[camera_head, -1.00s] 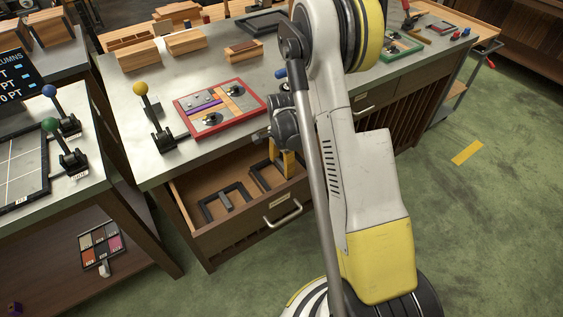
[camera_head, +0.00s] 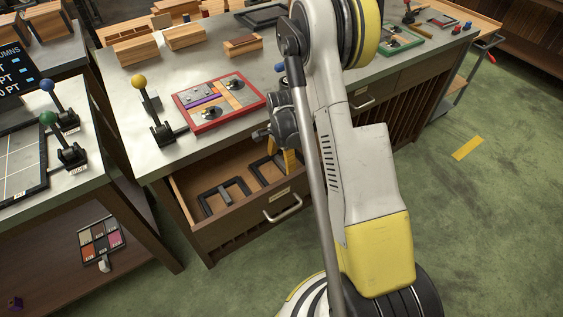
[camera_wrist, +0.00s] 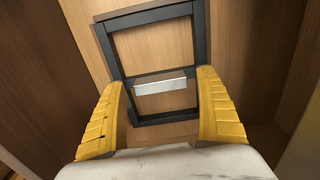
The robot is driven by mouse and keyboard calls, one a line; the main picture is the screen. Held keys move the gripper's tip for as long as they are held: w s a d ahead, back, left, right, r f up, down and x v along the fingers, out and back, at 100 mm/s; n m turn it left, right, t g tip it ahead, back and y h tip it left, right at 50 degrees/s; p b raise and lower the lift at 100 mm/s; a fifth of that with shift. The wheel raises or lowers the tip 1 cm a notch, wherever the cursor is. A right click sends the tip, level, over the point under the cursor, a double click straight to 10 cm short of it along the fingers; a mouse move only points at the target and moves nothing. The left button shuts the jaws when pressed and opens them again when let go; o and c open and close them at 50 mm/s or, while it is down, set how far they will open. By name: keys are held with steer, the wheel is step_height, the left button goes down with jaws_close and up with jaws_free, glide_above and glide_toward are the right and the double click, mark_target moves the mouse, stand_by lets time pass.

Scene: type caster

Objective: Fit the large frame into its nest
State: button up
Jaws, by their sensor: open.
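A dark rectangular frame with a crossbar and a pale label plate (camera_wrist: 160,87) lies on the wooden floor of the open drawer (camera_head: 278,208). Its dark rim (camera_wrist: 152,17) fills the upper middle of the wrist view. My gripper (camera_wrist: 163,80) is open, its yellow fingers spread left and right of the frame's near part; I cannot tell if they touch it. In the head view my gripper (camera_head: 289,160) reaches into the drawer's right part, over a dark frame (camera_head: 262,174) that my arm partly hides. Another dark frame piece (camera_head: 222,196) lies in the drawer's left part. I cannot identify the nest.
The grey worktop (camera_head: 145,85) above the drawer carries a red-rimmed board (camera_head: 205,123), a yellow-knobbed lever (camera_head: 150,110) and wooden blocks (camera_head: 185,38). A dark tray (camera_head: 263,17) lies at the back. The drawer's walls stand close around my gripper.

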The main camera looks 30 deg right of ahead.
step_height(320, 180, up, 12)
steer(key=p, duration=0.4)
stand_by(0.3)
step_height(320, 180, up, 17)
steer(key=n+t, duration=0.3)
steer(key=n, duration=0.5)
glide_above(281, 162)
steer(key=s+a, duration=0.6)
steer(key=a, duration=0.2)
steer(key=s+a+r+n+t, duration=0.4)
steer(key=s+a+n, duration=0.3)
steer(key=s+n, duration=0.2)
steer(key=s+r, duration=0.1)
steer(key=s, duration=0.1)
steer(key=shift+s+r+n, duration=0.2)
steer(key=shift+s+n, duration=0.1)
steer(key=shift+s, duration=0.05)
steer(key=shift+a, duration=0.1)
